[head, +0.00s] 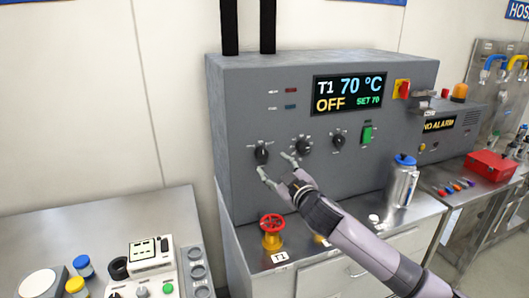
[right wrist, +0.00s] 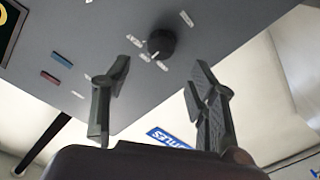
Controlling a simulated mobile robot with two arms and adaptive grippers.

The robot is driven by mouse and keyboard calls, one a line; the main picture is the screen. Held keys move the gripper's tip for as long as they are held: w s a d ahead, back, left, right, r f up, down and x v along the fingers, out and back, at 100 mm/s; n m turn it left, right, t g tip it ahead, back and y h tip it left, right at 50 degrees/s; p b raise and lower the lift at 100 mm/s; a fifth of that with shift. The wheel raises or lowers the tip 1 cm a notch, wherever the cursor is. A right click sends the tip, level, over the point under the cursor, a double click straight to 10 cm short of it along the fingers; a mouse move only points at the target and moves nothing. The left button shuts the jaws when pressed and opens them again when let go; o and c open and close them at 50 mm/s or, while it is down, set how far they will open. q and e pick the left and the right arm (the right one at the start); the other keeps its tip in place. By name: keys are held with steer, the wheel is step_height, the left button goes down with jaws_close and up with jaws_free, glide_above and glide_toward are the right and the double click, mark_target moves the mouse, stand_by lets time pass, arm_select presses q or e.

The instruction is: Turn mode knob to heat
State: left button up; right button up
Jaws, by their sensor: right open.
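A grey control cabinet (head: 235,100) carries a row of black knobs. The leftmost knob (head: 261,154) has small labels around it, too small to read; I cannot tell for sure that it is the mode knob. My right gripper (head: 275,166) is open and empty in front of the panel, just below and right of this knob. In the right wrist view a black knob (right wrist: 161,43) appears beyond the gap between the open fingers (right wrist: 160,78), apart from them. The display (head: 349,95) reads T1 70 °C, OFF, SET 70. My left gripper is not in view.
Two more knobs (head: 303,145) (head: 338,141) and a green switch (head: 367,134) sit to the right. A red valve wheel (head: 272,223) and a metal bottle (head: 402,182) stand on the counter below. A side bench (head: 100,225) holds jars and a device at left.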

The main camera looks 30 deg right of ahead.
mark_target(263, 154)
steer(key=w, duration=0.2)
steer(key=w+p, duration=0.1)
steer(key=w, duration=0.2)
steer(key=w+d+p, duration=0.1)
steer(key=w, duration=0.1)
steer(key=shift+w, duration=0.3)
steer(key=shift+c, duration=0.5)
steer(key=c, duration=1.1)
